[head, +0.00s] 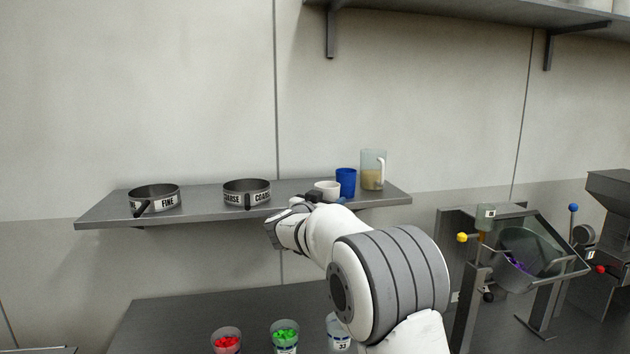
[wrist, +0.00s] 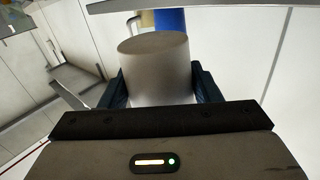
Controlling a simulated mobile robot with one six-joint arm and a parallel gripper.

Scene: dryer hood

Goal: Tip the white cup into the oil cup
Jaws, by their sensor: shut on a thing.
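The white cup (head: 327,187) is at the shelf, just left of the blue cup (head: 346,182). My gripper (head: 314,196) is shut on the white cup, mostly hidden behind my arm in the head view. In the wrist view the white cup (wrist: 155,75) fills the space between the dark fingers (wrist: 155,90), with part of the blue cup (wrist: 171,20) behind it. I cannot tell whether the white cup touches the shelf, nor what is in it. No cup is readably marked as oil, so I cannot tell which is the oil cup.
A clear jug (head: 373,168) with tan contents stands right of the blue cup. Sieves marked FINE (head: 155,198) and COARSE (head: 247,192) sit left on the shelf (head: 205,207). Cups of red (head: 227,342) and green (head: 285,336) pieces and one marked 33 (head: 339,335) stand on the counter below.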

